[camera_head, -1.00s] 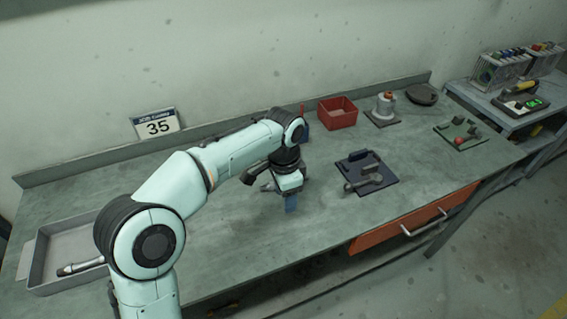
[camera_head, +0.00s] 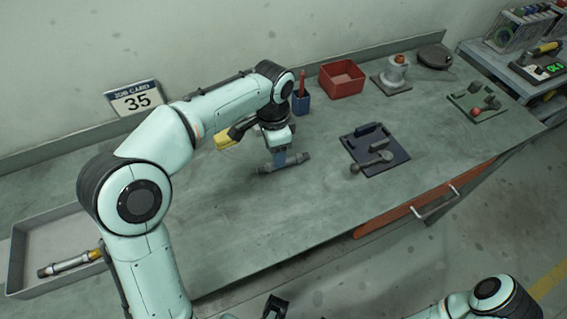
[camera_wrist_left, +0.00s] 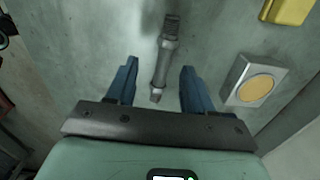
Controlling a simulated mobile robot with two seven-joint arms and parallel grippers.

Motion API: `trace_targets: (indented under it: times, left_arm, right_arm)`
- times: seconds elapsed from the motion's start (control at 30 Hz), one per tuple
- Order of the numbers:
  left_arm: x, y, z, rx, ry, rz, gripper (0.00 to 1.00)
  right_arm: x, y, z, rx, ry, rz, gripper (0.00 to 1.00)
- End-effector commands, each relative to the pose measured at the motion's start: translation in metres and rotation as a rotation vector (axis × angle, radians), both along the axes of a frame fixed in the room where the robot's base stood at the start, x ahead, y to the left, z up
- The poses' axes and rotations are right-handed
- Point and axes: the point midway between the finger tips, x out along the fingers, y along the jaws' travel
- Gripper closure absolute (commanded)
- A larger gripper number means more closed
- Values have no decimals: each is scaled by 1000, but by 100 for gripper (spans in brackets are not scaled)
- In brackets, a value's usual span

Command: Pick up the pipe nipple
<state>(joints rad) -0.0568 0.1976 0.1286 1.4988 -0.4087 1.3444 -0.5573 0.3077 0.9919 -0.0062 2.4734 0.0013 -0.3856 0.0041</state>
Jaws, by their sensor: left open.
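The pipe nipple (camera_head: 293,160), a short grey pipe with darker ends, lies on the workbench (camera_head: 240,220). In the left wrist view the nipple (camera_wrist_left: 163,62) runs lengthwise between the two blue fingers, with gaps on both sides. My left gripper (camera_head: 279,158) points down over the nipple, is open and holds nothing. It also shows in the left wrist view (camera_wrist_left: 160,66). In the head view its fingers hide the nipple's middle.
A grey tray (camera_head: 20,245) at left holds a pipe assembly (camera_head: 70,263). A yellow item (camera_head: 228,137) and a grey block with an orange-yellow face (camera_wrist_left: 255,85) are near the gripper. A dark mat (camera_head: 385,160) with parts lies right. A blue cup (camera_head: 301,104) and red bin (camera_head: 342,78) stand behind.

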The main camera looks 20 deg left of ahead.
Motion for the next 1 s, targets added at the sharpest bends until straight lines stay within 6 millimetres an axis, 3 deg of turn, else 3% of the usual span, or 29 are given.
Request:
trace_targets:
  times: [0.17, 0.5, 0.77, 0.8, 0.93, 0.97, 1.0]
  left_arm:
    - [1, 0, -12, 0, 0, 0, 48]
    - [9, 2, -57, 0, 1, 0, 48]
    - [9, 2, -60, 0, 0, 0, 48]
    - [9, 2, -60, 0, 0, 0, 51]
    - [9, 1, -60, 0, 0, 0, 93]
    - [9, 2, -60, 0, 0, 0, 100]
    - [9, 2, -60, 0, 0, 0, 100]
  right_arm:
    - [0, 0, -2, 0, 0, 0, 48]
    - [-2, 0, -8, 0, 2, 1, 48]
    - [-2, 0, -8, 0, 2, 1, 48]
    - [-2, 0, -8, 0, 2, 1, 48]
    - [-2, 0, -8, 0, 2, 1, 48]
    - [-2, 0, -8, 0, 2, 1, 48]
    - [-2, 0, -8, 0, 2, 1, 48]
